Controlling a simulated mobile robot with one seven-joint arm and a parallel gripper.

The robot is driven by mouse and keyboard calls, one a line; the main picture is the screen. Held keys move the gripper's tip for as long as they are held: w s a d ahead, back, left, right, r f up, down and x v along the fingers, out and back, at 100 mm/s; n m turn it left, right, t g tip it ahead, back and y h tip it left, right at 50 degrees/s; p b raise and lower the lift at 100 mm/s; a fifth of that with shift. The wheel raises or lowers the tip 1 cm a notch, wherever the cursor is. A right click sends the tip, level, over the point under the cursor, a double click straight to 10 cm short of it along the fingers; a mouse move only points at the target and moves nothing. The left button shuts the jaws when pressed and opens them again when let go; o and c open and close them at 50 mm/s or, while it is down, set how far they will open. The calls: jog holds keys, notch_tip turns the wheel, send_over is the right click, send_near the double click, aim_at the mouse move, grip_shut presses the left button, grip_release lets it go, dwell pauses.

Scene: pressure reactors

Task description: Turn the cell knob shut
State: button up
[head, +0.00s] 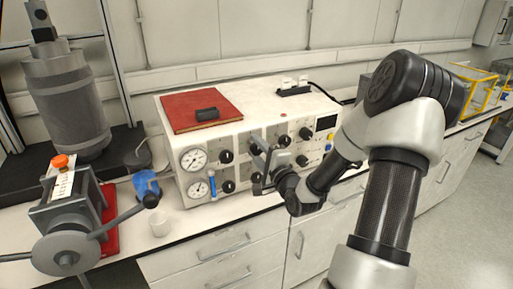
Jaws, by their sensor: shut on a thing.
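My gripper (259,160) is at the middle of this panel, shut on a knob there. The gripper's fingers hide most of that knob, and its turn angle cannot be made out. Other black knobs show clear of the gripper, one to its left (226,156) and one to its right (302,160). The labels are too small to read, so I cannot tell which knob is named cell.
A red book (201,110) with a small black object lies on the box. At left stand a grey reactor vessel (68,105) and a press with a long lever (120,222). Drawers are below.

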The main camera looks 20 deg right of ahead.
jog(key=shift+r, duration=0.1)
jog(key=o, duration=1.1)
jog(key=shift+c, duration=0.2)
jog(key=shift+s, duration=0.5)
jog(key=s+p, duration=0.7)
jog(key=s, duration=0.9)
jog(key=shift+s+d+p, duration=0.2)
jog(key=shift+d+p, duration=0.1)
jog(key=shift+p, duration=0.05)
